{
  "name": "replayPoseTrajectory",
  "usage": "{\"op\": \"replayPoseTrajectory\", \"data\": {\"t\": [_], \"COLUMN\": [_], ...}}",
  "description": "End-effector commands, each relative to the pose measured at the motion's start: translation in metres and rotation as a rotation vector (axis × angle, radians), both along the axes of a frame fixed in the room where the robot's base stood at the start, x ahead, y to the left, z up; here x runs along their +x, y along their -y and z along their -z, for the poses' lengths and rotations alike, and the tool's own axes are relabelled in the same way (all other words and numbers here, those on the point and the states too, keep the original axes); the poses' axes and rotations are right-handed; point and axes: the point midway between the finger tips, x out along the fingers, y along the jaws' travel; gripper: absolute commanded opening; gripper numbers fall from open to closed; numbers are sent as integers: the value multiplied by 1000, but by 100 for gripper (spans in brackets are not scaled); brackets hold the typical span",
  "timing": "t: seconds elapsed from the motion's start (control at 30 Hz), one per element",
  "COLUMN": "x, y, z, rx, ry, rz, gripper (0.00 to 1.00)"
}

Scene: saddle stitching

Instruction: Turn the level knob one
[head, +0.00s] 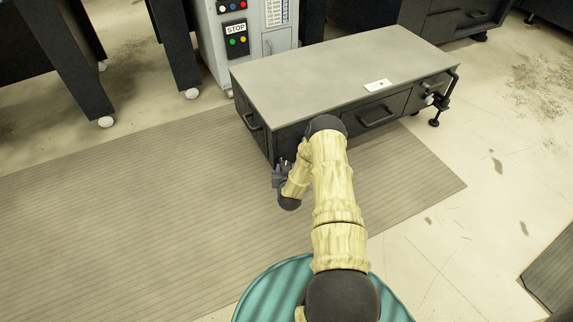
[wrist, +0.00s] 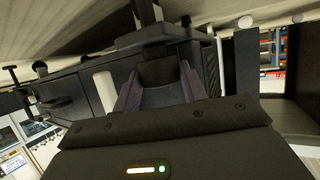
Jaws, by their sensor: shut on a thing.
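My gripper (head: 283,172) is low at the front left corner of the grey-topped bench (head: 330,75), beside its dark side. In the wrist view, the two fingers of my gripper (wrist: 160,85) are closed around a dark, blocky piece (wrist: 158,70) under the bench corner, which appears to be the level knob. A dark upright post (wrist: 147,14) stands just beyond it. In the head view the knob is hidden behind my gripper and arm, so its angle cannot be told.
The bench has a front drawer with a handle (head: 378,120), a black clamp (head: 443,98) at its right end and a small white card (head: 377,85) on top. A grey cabinet with a STOP panel (head: 236,30) stands behind. The ribbed mat (head: 130,220) at left is clear.

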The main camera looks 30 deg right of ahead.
Motion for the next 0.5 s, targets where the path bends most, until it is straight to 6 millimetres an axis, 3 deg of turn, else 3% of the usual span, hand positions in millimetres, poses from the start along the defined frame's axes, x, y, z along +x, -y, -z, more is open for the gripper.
{"op": "replayPoseTrajectory", "data": {"t": [0.5], "x": [0], "y": [-3], "z": [1], "rx": [3], "ry": [-3], "rz": [106], "gripper": [19]}}
